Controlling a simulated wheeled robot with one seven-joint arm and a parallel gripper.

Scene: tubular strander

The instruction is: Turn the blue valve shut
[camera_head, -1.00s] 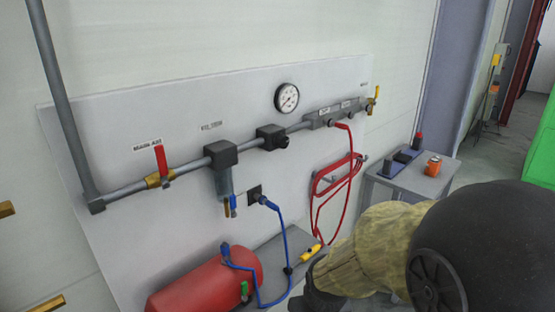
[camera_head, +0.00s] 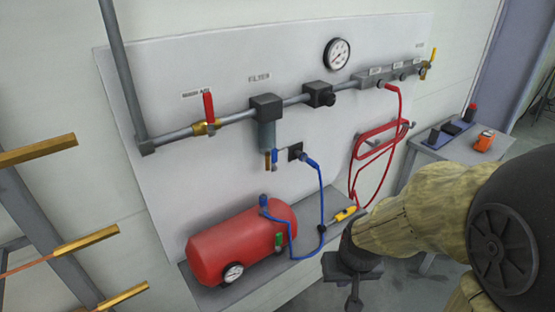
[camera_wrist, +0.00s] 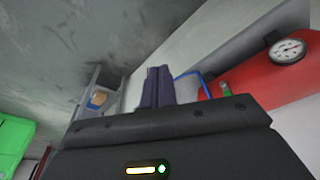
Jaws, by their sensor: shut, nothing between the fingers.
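A small blue handle (camera_head: 275,157) hangs under the filter bowl on the wall panel, beside a brass fitting. A second blue handle (camera_head: 263,202) stands on top of the red tank, where the blue hose joins. I cannot tell which of the two is the blue valve. My gripper (camera_head: 355,295) is low in the head view, right of the red tank and apart from both handles. In the wrist view my gripper (camera_wrist: 157,87) has its dark fingers together, with nothing between them. The blue hose shows behind them.
The red tank (camera_head: 225,248) with a gauge and green handle sits on a grey shelf (camera_head: 300,258). A red-handled valve (camera_head: 208,106) is on the pipe. A red hose (camera_head: 378,148) hangs on the panel. A side table (camera_head: 440,150) stands right. Brass bars (camera_head: 90,240) project at left.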

